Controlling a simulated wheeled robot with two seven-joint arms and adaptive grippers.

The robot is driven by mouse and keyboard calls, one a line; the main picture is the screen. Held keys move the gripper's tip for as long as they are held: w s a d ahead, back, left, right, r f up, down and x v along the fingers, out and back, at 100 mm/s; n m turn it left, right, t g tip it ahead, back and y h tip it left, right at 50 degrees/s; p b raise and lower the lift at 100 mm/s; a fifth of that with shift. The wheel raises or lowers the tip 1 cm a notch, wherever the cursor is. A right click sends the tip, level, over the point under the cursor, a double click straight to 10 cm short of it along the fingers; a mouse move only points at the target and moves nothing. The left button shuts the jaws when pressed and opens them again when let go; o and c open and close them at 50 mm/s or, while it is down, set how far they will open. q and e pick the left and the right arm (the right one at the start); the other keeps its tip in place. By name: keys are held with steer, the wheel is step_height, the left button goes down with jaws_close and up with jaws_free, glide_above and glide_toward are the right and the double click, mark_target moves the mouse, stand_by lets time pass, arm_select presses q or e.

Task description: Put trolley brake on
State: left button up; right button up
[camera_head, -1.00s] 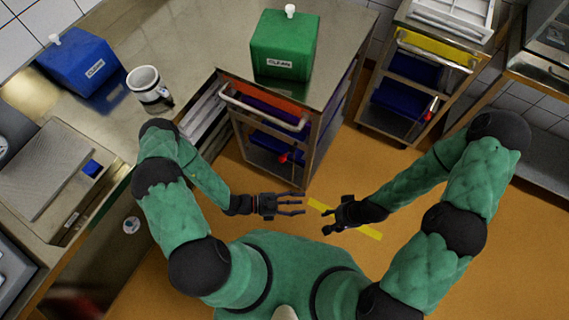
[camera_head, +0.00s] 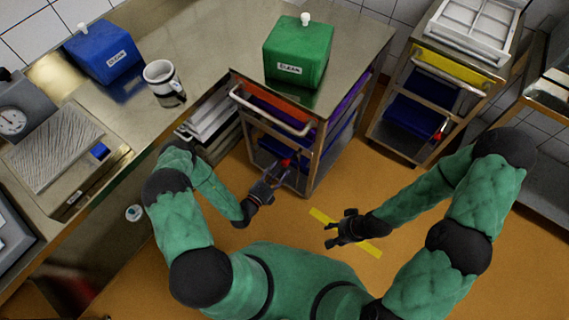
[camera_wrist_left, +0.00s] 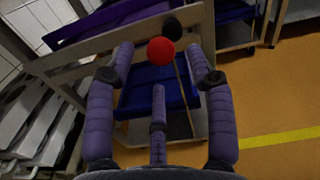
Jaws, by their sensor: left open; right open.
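The steel trolley (camera_head: 317,152) stands by the bench, with a handle (camera_head: 270,112) along its front. A red ball knob (camera_head: 287,163), apparently on the brake lever, sits low on its near side. My left gripper (camera_head: 275,177) is open close to the knob. In the left wrist view the red ball (camera_wrist_left: 161,51) appears beyond and between the spread fingers (camera_wrist_left: 160,85), with a dark round part beside it. Whether any finger touches it I cannot tell. My right gripper (camera_head: 333,228) is open and empty above the floor, right of the left one.
A second trolley (camera_head: 403,150) with its own red knob (camera_head: 438,133) stands at the right. A green box (camera_head: 297,52), a blue box (camera_head: 102,52) and a mug (camera_head: 162,80) rest on the steel bench (camera_head: 215,45). The orange floor near the yellow stripe (camera_head: 318,215) is clear.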

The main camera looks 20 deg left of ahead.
mark_target(285, 163)
arm_select(q)
steer(key=shift+x, duration=2.35)
jaws_close()
